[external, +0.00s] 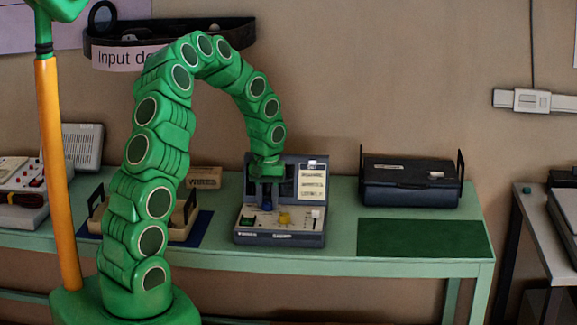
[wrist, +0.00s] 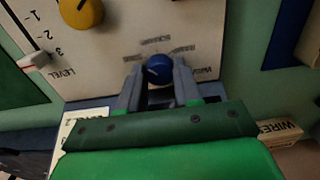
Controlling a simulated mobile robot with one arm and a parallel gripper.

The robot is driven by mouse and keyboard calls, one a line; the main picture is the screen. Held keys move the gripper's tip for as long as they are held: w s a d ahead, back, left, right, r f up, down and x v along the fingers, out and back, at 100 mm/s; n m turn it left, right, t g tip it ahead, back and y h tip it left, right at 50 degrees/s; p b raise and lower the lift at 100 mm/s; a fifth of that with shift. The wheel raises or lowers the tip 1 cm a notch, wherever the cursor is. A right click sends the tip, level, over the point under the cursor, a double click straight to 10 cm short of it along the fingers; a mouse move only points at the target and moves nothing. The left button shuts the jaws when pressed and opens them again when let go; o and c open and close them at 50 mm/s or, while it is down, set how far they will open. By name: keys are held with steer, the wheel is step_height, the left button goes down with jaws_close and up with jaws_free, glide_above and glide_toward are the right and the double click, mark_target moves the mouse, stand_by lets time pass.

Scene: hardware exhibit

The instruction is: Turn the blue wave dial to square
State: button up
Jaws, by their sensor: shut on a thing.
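The blue wave dial (wrist: 159,67) stands on the pale panel of the hardware unit (wrist: 110,60). My gripper (wrist: 157,72) is shut on the dial, one finger on each side of it. A short white mark shows on the left part of the dial's top; exactly which label it points to I cannot tell. Small labels, hard to read, arc around the dial's far side. In the external view my gripper (external: 267,192) reaches down onto the blue dial (external: 267,206) from above, and the unit (external: 280,239) sits on the green table with its lid raised behind.
A yellow dial (wrist: 81,12) and a white level slider (wrist: 35,61) share the panel. A dark case (external: 410,184) stands right on the table (external: 340,262), behind a green mat (external: 424,238). A beige crate (external: 184,222) stands left of the unit.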

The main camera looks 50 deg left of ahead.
steer(key=shift+m, duration=0.3)
steer(key=m, duration=0.4)
steer(key=shift+m, duration=2)
steer(key=o, duration=1)
steer(key=shift+o, duration=0.2)
steer(key=shift+r, duration=0.1)
